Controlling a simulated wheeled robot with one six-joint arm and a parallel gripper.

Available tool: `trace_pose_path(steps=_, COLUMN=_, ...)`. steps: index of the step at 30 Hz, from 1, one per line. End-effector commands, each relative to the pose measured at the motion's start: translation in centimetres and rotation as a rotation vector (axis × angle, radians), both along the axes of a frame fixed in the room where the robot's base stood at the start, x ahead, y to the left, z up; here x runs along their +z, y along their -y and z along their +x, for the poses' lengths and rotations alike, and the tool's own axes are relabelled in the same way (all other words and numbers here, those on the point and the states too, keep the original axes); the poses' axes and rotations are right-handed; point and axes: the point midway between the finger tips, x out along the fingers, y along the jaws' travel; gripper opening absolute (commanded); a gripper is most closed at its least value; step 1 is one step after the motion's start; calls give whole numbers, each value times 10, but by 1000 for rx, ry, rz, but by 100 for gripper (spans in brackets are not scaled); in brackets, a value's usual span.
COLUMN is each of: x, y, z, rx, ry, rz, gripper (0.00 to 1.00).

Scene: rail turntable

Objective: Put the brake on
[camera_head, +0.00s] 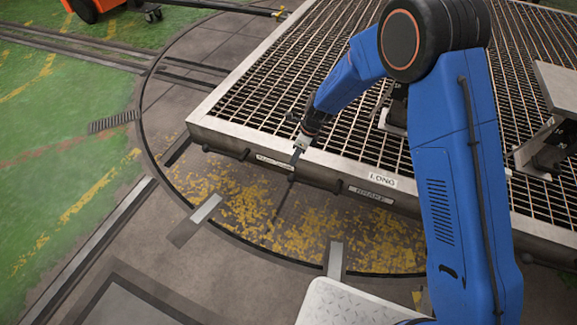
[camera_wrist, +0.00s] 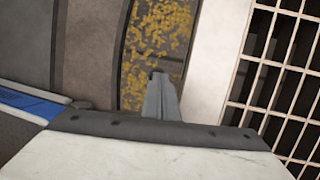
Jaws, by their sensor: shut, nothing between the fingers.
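My blue arm reaches over the front edge of the grated platform. My gripper (camera_head: 295,160) is shut and empty, its tip pointing down near the platform's front side, beside a small label plate (camera_head: 272,162) that I cannot read. In the wrist view the shut fingers (camera_wrist: 157,80) show over the yellow-flecked floor next to the platform's pale edge. A darker plate (camera_head: 371,194) seems to read BRAKE. A dark knob-like end (camera_head: 338,187) sticks out left of that plate, and another (camera_head: 291,178) is just below my gripper. I cannot tell which one works the brake.
The grated platform (camera_head: 280,105) has a pale metal rim and a white plate marked LONG (camera_head: 382,180). Rail ends (camera_head: 196,219) lie on the floor in front. An orange cart (camera_head: 98,6) stands at the far left. The green floor at left is mostly clear.

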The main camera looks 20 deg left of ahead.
Motion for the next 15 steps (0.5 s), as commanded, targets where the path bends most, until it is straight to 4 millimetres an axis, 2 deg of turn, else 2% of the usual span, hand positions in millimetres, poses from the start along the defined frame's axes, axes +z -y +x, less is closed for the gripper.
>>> trace_pose_path(steps=1, x=11, y=0, z=3, rx=-1, ry=3, rz=2, gripper=0)
trace_pose_path(steps=9, x=58, y=2, z=12, rx=-1, ry=3, rz=3, gripper=0)
trace_pose_path(steps=15, x=79, y=2, z=16, rx=-2, ry=1, rz=2, gripper=0)
